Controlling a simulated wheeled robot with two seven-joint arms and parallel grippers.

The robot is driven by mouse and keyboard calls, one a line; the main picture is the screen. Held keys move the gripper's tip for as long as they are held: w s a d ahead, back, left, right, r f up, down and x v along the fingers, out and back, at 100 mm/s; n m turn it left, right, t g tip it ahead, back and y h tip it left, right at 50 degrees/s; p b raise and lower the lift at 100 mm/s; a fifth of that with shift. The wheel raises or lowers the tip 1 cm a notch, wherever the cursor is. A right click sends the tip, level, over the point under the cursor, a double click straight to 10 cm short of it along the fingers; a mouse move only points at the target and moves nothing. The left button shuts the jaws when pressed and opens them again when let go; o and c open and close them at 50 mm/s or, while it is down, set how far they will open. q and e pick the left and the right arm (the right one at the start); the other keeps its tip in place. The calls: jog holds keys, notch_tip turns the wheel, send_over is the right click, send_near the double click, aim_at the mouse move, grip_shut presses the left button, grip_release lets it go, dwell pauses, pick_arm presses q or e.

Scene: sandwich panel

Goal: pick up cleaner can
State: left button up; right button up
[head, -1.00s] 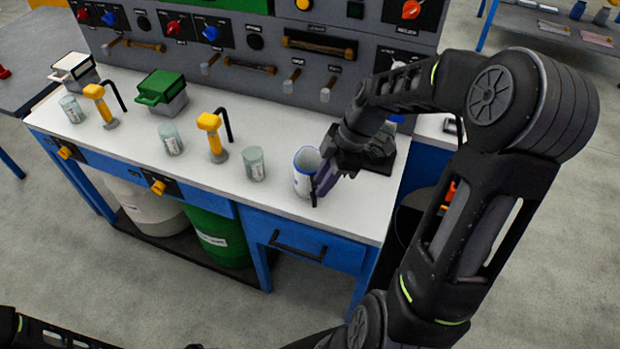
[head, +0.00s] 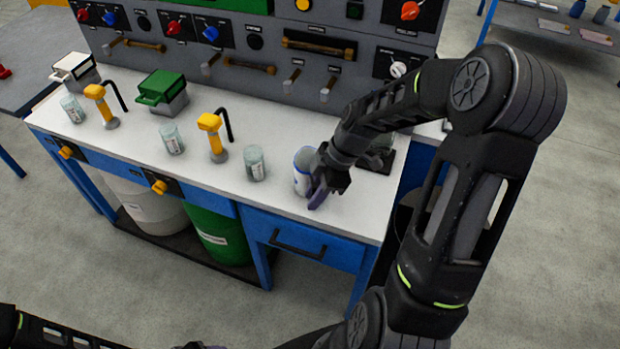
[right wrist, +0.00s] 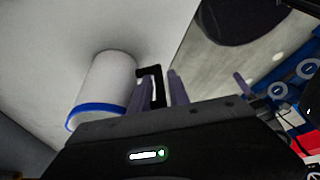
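A white can with a blue band (head: 302,170) stands upright on the white bench top near its front right, and I take it as the cleaner can. It also shows in the right wrist view (right wrist: 108,80), with a black bracket-like handle beside it. My right gripper (head: 317,192) is low at the can's right side. In the right wrist view its purple fingers (right wrist: 160,95) stand apart, with the black handle seeming to lie between them. The gripper hides part of the can's right side. Only part of my left arm shows at the lower left, without its gripper.
Several clear jars, such as one left of the can (head: 255,163), and yellow-topped taps (head: 212,135) stand on the bench (head: 215,180). A green-lidded box (head: 162,92) is farther back. The panel (head: 280,50) with knobs and handles rises behind. The bench front edge is close to the can.

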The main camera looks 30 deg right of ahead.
dwell(0.3)
grip_shut()
dwell(1.3)
